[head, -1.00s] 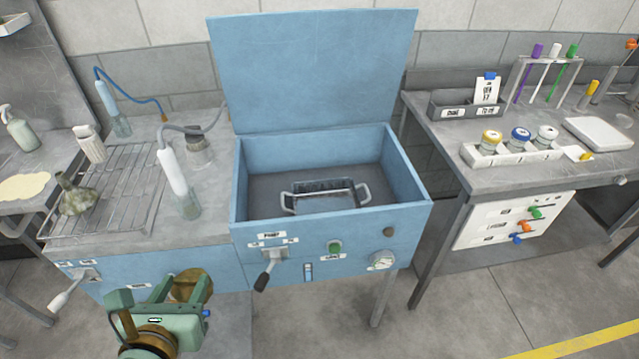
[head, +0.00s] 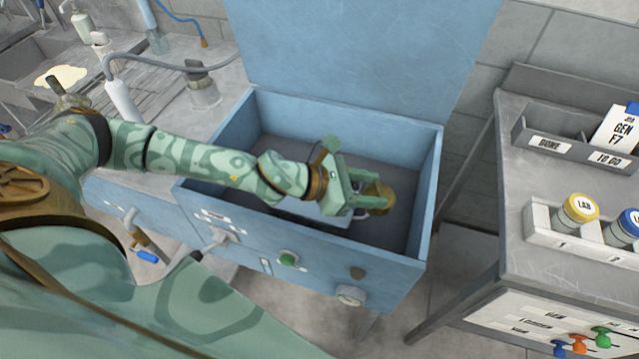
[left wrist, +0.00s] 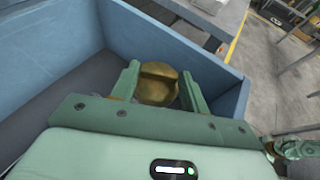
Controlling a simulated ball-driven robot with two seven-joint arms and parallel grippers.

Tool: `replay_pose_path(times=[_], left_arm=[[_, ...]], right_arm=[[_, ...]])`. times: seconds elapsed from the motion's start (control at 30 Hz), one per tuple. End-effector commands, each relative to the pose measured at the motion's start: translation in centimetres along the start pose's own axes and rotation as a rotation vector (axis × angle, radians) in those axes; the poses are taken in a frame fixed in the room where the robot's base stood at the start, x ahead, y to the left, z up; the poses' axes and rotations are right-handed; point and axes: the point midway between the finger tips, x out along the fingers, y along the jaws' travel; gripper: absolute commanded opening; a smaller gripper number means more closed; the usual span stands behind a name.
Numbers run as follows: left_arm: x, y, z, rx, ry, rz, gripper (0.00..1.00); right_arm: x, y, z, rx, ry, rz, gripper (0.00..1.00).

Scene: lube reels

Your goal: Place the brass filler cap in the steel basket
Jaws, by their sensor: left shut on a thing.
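My left gripper (head: 368,194) is over the inside of the open blue tank, with its two fingers shut on the round brass filler cap (head: 379,196). The cap (left wrist: 157,84) also shows between the fingers in the left wrist view, with a bar across its face. The steel basket (head: 378,211) is low in the tank, mostly hidden behind my gripper and the front wall. Part of its handle shows just below the cap. I cannot tell whether the cap touches the basket.
The blue tank (head: 431,200) has its lid (head: 360,50) raised at the back and walls all around my gripper. A steel bench (head: 520,185) with a grey bin (head: 560,140) and a rack of jars stands on the right. A drain rack lies at left.

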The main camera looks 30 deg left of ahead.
Motion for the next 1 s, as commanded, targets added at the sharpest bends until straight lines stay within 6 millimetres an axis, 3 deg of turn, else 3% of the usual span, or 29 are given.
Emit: replay_pose_path(times=[0.1, 0.37, 0.53, 1.0], left_arm=[[-0.3, 3.6, -2.3, 0.024, 0.003, -0.048, 0.13], [-2.5, 9.2, -4.2, 0.037, -0.002, -0.092, 0.13], [-1.7, 9.7, -7.2, 0.032, -0.002, -0.099, 0.13], [0.9, 9.6, -13.2, 0.035, -0.005, -0.098, 0.13]], right_arm=[[1.5, -0.4, 0.7, 0.0, -0.015, -0.007, 0.36], [2.9, -0.2, 0.0, 0.0, -0.007, -0.005, 0.36], [4.3, -0.3, 0.5, 0.0, -0.016, -0.008, 0.36], [6.8, -0.2, 1.7, -0.001, -0.041, -0.009, 0.36]])
